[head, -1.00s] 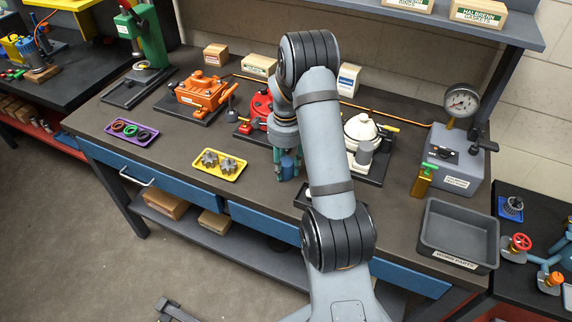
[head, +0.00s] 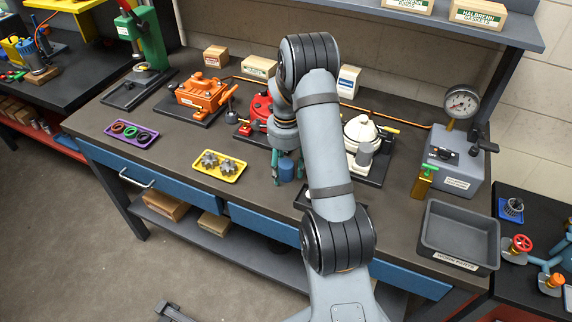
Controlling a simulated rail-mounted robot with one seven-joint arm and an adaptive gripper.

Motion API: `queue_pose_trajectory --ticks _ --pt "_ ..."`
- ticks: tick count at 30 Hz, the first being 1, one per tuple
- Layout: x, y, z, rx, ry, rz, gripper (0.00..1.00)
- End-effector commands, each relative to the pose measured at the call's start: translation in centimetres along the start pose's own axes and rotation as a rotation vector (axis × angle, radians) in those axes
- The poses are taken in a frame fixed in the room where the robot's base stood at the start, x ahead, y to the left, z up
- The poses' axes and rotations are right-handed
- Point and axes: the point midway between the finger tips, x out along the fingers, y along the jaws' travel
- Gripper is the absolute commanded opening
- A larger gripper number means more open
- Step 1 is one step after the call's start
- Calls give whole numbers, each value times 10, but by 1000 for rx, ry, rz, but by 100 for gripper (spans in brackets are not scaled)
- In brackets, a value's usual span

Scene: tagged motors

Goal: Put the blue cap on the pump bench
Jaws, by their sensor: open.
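A small blue cylindrical piece (head: 286,170), which looks like the blue cap, shows between the fingers of my gripper (head: 287,172). The gripper points down over the dark bench top (head: 330,120), in front of the red pump, with teal fingers open on either side of the piece. I cannot tell whether they touch it. The bench bears an orange pump (head: 202,93), a red pump (head: 259,110) and a white pump (head: 360,130). My arm hides part of the red pump and the bench behind it.
A yellow tray of gears (head: 234,176) and a purple tray of rings (head: 146,141) lie left of the gripper. A grey bin (head: 458,232), a small brass-coloured piece with a green top (head: 423,182) and a gauge block (head: 458,165) stand at the right.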

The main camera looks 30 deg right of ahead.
Motion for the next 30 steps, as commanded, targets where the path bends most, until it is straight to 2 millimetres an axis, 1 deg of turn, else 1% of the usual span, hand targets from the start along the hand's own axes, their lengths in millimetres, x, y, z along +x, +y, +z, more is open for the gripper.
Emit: queue_pose_trajectory --ticks 5,15,18,21,24,30 --pt "-16 -2 0 0 1 -6 54" --pt "-89 -2 0 1 1 -6 54" --pt "-105 -1 0 0 1 -5 54" --pt "-116 -1 0 0 1 -2 54" --pt "-121 0 0 -1 0 -1 54" --pt "-123 0 0 0 0 0 54"
